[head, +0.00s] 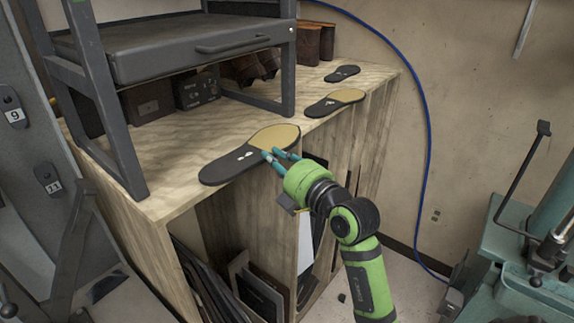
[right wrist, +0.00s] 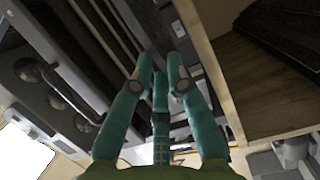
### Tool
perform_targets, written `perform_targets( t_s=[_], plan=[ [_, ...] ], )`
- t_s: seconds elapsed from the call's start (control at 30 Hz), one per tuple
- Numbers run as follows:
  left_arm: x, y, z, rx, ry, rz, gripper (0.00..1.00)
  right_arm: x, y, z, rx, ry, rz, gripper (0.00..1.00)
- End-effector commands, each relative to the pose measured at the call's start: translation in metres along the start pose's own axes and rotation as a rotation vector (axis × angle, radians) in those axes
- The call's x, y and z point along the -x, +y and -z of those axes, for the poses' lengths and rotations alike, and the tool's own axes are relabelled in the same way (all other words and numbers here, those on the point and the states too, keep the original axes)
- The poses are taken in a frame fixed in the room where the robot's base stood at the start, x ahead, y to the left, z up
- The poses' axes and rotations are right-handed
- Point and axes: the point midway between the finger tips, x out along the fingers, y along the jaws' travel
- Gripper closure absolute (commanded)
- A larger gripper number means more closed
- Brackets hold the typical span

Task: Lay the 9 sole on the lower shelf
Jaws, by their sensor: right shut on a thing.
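A long dark sole with a tan end (head: 228,167) is at the front edge of the wooden cabinet top, partly past the edge. It bears small white marks that I cannot read as a number. My right gripper (head: 274,156) is shut on this sole at its tan end, coming from the front right. I cannot tell whether the sole touches the wood. In the right wrist view my teal fingers (right wrist: 160,70) are close together, and the sole is not clearly seen. I cannot tell which surface is the lower shelf. My left gripper is not in view.
Two other soles, a tan-ended one (head: 335,103) and a small dark one (head: 342,74), lie farther back on the wooden cabinet (head: 180,188). A grey rack (head: 119,160) stands on it. Boards (head: 262,290) lean below. A green machine (head: 510,265) stands right.

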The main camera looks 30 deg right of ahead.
Motion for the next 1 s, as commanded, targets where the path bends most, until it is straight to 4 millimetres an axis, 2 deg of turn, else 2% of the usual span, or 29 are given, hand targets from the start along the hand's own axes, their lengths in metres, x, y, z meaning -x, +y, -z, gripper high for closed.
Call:
perform_targets(
  t_s=[0.3,0.53,0.87,0.9,0.93,0.97,1.0],
  plan=[
    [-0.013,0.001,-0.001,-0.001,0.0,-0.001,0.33,-0.028,-0.007,0.007,0.001,0.0,-0.004,1.0],
    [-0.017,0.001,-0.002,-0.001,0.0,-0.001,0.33,-0.028,-0.018,0.007,0.0,0.0,-0.004,1.0],
    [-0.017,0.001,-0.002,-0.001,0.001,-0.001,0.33,-0.028,-0.019,0.007,0.0,0.0,-0.003,1.0],
    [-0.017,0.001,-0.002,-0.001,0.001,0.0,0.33,-0.028,-0.019,0.007,0.0,0.0,-0.003,0.75],
    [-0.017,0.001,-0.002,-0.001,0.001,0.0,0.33,-0.028,-0.019,0.007,0.0,0.0,-0.003,0.63],
    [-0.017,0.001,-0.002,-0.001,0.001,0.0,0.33,-0.028,-0.019,0.007,0.0,0.0,-0.003,0.56],
    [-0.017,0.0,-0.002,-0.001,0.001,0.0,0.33,-0.028,-0.019,0.007,0.0,0.0,-0.003,0.56]
  ],
)
